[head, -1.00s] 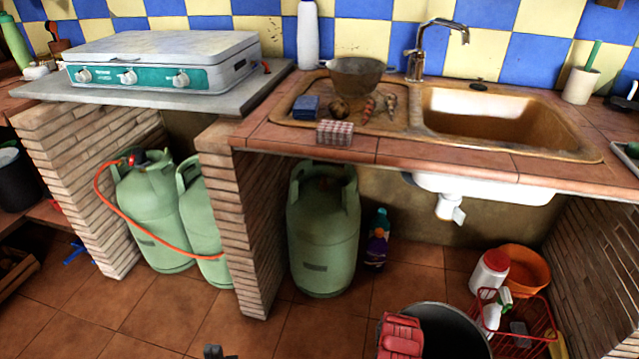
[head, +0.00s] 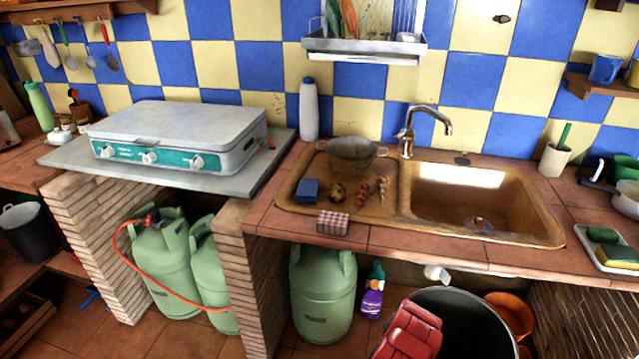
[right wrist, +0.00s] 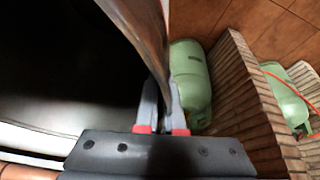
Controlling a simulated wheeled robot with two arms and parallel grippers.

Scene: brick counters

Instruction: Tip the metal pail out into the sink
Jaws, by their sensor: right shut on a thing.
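The metal pail (head: 464,300) is at the bottom of the head view, in front of the counter edge below the sink. I see its pale rim and dark inside; its contents cannot be made out. In the right wrist view my right gripper (right wrist: 163,108) is shut on the pail's wall (right wrist: 138,28) at the rim, one finger on each side. The sink (head: 475,192) is a brown basin set in the tiled counter, with a drain visible. A chrome tap (head: 408,130) stands behind it. My left gripper is out of view.
A tray with green pads (head: 610,250) lies to the right. Green gas bottles (head: 322,290) stand below. A dish rack (head: 365,45) hangs above.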

